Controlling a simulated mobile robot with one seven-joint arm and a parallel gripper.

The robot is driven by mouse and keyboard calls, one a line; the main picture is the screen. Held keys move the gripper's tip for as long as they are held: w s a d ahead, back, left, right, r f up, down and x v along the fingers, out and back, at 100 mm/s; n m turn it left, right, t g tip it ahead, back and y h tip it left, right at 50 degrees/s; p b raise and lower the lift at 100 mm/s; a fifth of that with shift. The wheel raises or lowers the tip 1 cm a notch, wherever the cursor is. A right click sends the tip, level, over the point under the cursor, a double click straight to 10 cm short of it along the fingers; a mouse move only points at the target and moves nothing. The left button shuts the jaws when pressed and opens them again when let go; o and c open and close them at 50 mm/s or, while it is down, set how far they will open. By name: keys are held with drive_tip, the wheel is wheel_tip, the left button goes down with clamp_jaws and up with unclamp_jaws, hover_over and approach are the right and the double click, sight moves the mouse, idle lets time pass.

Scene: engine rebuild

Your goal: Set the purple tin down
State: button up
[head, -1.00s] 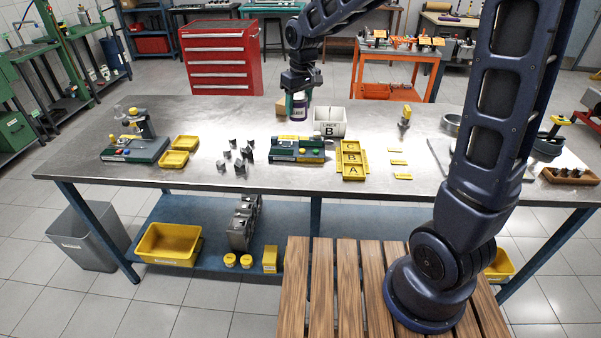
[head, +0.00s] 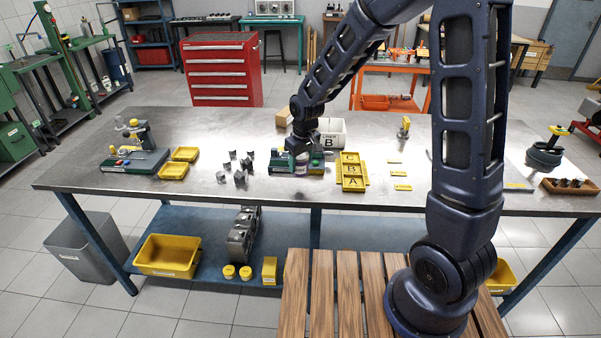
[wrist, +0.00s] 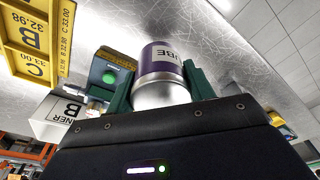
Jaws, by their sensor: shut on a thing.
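The purple tin (wrist: 162,62) is between the green fingers of my gripper (wrist: 158,88) in the wrist view. It has a silver rim and part of a label ending in "UBE". In the head view my gripper (head: 300,158) points down over the workbench, with the tin (head: 301,168) small beneath it. Tin and gripper overlap the green fixture (head: 281,163) there and hide part of it. I cannot tell whether the tin touches the bench or the fixture.
The yellow lettered trays (head: 352,184) lie just right of the gripper, and the white "LINER B" bin (head: 332,138) stands behind it. Several grey metal pieces (head: 239,177) stand to the left. Steel workbench (head: 240,201) surface is bare along the front edge.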

sight(301, 172)
drive_tip(key=shift+f, duration=2.25)
drive_tip(key=shift+f, duration=0.1)
drive_tip(key=o, duration=1.2)
drive_tip(key=r, duration=0.4)
drive_tip(key=d+r, duration=0.1)
drive_tip(key=r, duration=0.3)
drive_tip(key=s+r, duration=0.1)
drive_tip(key=r, duration=0.3)
drive_tip(key=shift+d+r, duration=0.15)
drive_tip(key=s+d+r+m+t, duration=0.1)
drive_tip(key=s+d+r+m, duration=0.1)
drive_tip(key=d+r, duration=0.5)
drive_tip(key=s+d+r+m+t, duration=0.1)
drive_tip(key=s+d+r+m, duration=0.15)
drive_tip(key=d, duration=0.75)
drive_tip(key=s+d+r+m+t, duration=0.1)
drive_tip(key=s+d+r+m, duration=0.2)
drive_tip(key=d, duration=0.6)
drive_tip(key=shift+m+h, duration=0.6)
drive_tip(key=shift+m, duration=0.15)
drive_tip(key=s+d+r, duration=0.1)
drive_tip(key=s+d, duration=0.3)
drive_tip(key=s, duration=0.1)
drive_tip(key=s+d+r, duration=0.1)
drive_tip(key=s+d, duration=0.1)
drive_tip(key=shift+s+d+r, duration=0.25)
drive_tip(key=shift+d+r, duration=0.05)
